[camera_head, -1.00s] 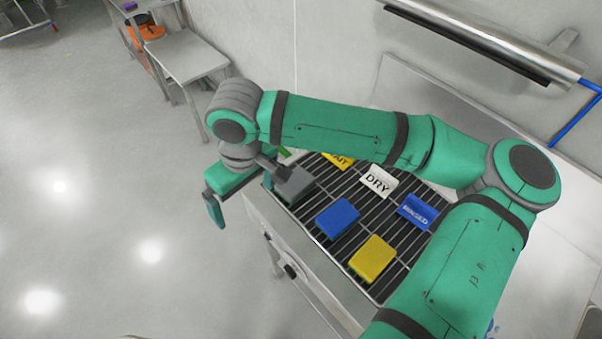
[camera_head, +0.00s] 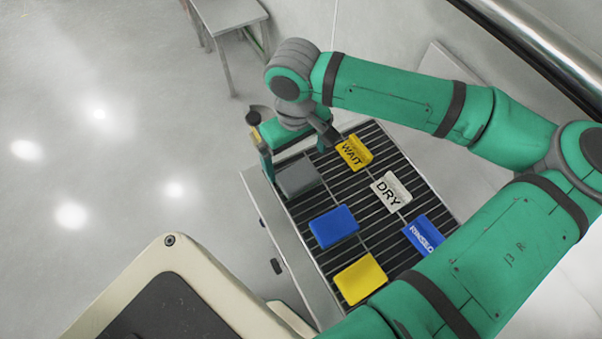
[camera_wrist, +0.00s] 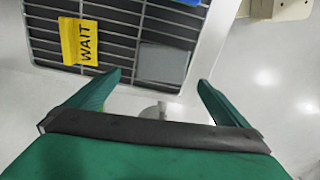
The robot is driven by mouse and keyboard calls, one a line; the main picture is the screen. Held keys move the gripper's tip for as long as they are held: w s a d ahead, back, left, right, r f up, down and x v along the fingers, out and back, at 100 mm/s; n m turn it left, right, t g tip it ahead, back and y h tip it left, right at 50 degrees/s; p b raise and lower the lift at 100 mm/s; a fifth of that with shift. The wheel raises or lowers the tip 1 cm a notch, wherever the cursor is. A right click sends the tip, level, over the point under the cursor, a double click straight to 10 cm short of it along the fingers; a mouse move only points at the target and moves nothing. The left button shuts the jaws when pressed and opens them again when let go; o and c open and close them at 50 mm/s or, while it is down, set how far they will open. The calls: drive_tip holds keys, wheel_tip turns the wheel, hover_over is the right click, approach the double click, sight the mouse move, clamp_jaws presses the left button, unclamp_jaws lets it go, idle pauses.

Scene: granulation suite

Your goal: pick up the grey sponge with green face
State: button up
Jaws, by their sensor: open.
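The grey sponge (camera_head: 299,177) lies at the far left corner of the dark slatted rack, grey side up. Its green face is not visible. In the wrist view the sponge (camera_wrist: 165,62) lies just beyond my fingertips, slightly right of the middle between them. My gripper (camera_head: 293,148) is open and empty at the far end of the sponge. In the wrist view both fingers of my gripper (camera_wrist: 159,80) are spread apart with nothing between them. I cannot tell its height above the rack.
The rack (camera_head: 340,205) also carries a blue sponge (camera_head: 334,227), a yellow sponge (camera_head: 360,279) and signs reading WAIT (camera_head: 354,152), DRY (camera_head: 390,191) and RINSED (camera_head: 423,234). The WAIT sign is close to my gripper. Open floor lies left; a grey table (camera_head: 230,15) stands behind.

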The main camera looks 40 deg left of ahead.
sight(295, 172)
drive_tip(key=shift+s+f, duration=0.2)
drive_tip(key=shift+f, duration=0.5)
drive_tip(key=shift+a+f, duration=0.1)
drive_tip(key=shift+f, duration=2.55)
drive_tip(key=c, duration=1.1)
drive_tip(key=shift+r, duration=0.15)
